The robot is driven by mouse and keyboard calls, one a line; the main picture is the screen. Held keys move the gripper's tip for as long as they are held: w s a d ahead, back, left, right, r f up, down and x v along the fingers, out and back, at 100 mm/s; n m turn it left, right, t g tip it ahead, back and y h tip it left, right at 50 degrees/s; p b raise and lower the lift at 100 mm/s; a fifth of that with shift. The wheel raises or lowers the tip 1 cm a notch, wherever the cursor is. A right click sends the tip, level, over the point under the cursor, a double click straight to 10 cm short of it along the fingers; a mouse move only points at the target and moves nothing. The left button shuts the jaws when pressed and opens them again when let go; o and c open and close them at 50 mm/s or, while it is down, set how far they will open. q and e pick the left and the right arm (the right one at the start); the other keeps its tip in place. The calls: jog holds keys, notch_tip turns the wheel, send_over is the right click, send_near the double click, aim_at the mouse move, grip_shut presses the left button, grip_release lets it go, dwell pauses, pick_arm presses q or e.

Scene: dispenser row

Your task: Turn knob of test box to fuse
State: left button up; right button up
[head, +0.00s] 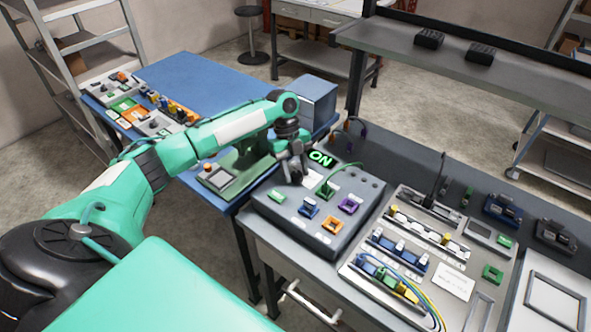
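The test box (267,207) is a dark grey sloped box on the near edge of the right-hand bench. A small display (321,159) at its back reads ON in green. Its face carries green, blue, orange and purple sockets, and a green lead rises from one of them. My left gripper (295,174) points down over the upper left of the box face. A dark shape at its fingertips may be the knob, but the fingers cover it. I cannot tell the knob's setting, or whether the fingers grip it. My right gripper is out of view.
Right of the box, a light panel (452,281) holds terminal rows and coloured wires. A blue table (190,75) behind my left arm carries several boxes and a green machine (245,172). A shelf (465,55) spans above the bench's back.

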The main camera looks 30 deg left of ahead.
pick_arm(q)
jog(key=shift+o, duration=0.8)
jog(key=shift+a+r, duration=0.1)
jog(key=shift+r, duration=0.05)
jog(key=b+v, duration=0.3)
jog(key=v, duration=1)
jog(key=shift+r+b, duration=0.25)
jog(key=shift+b, duration=0.1)
jog(key=shift+w, duration=0.1)
